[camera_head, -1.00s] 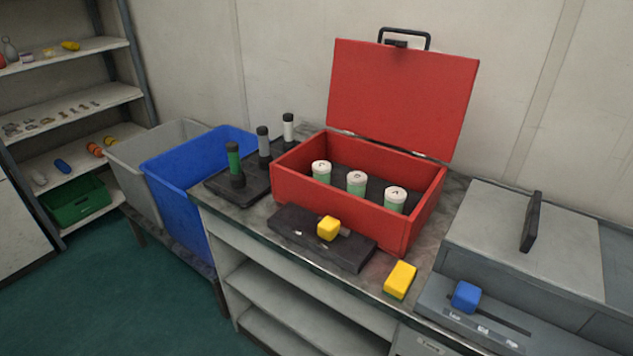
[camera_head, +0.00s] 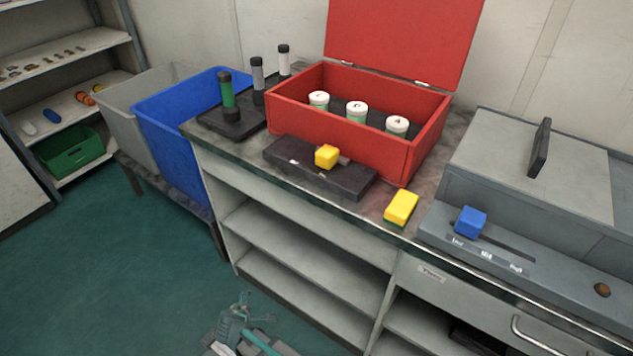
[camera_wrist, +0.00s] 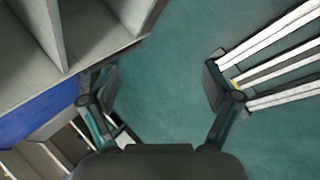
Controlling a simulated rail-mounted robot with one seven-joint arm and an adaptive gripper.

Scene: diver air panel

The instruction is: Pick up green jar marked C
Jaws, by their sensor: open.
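Each lid bears a small dark mark. The marks are too small to read surely, so I cannot tell which is C. The box's front wall hides the jars' lower parts. My gripper (camera_wrist: 160,88) is open and empty in the wrist view, above the green floor. In the head view my gripper shows low at the bottom edge, in front of the bench and well below the jars.
The red box (camera_head: 340,153) has its lid raised behind. In front are a dark slider block with a yellow knob (camera_head: 327,156) and a yellow-green block (camera_head: 401,208). A blue bin (camera_head: 175,150) stands left, a grey unit with a blue knob (camera_head: 470,222) right.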

